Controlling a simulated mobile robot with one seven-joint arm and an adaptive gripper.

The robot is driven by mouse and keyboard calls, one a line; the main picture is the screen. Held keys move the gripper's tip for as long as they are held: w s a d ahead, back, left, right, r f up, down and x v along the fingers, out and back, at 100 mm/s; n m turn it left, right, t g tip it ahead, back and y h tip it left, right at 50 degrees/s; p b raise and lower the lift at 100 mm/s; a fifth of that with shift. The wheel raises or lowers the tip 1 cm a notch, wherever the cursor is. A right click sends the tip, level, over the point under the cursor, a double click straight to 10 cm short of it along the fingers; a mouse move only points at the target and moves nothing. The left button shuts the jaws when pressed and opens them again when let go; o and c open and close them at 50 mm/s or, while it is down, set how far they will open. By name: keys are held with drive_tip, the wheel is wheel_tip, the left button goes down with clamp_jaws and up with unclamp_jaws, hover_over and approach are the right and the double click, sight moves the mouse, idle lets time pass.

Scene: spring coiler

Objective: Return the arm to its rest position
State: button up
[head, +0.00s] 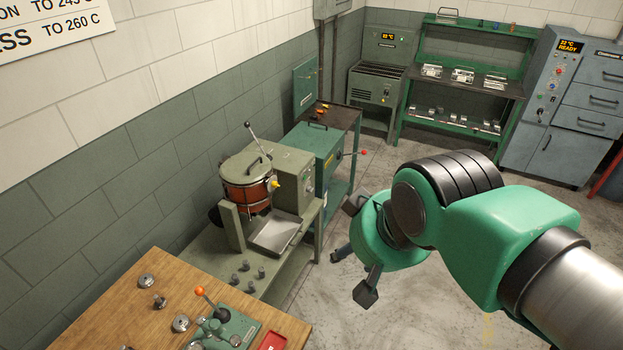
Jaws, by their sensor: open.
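My arm reaches in from the lower right of the head view, with green and black joints and a bare metal link. My gripper (357,248) is at the arm's end, right of the picture's middle, above the grey floor. Its dark fingertips are spread apart, and nothing shows between them. The wrist hides part of the gripper. It appears apart from the machines to its left.
A wooden bench (120,310) with an orange-knobbed press (225,328) is at the lower left. A machine with a copper-coloured pot (247,195) stands behind it. A green rack (470,80) and grey cabinet (550,100) stand at the back. Floor (385,165) is clear between them.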

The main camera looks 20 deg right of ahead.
wheel_tip(320, 180, down, 12)
drive_tip(key=b, duration=1.1)
drive_tip(key=shift+r, duration=0.25)
drive_tip(key=shift+o, duration=0.5)
idle(0.4)
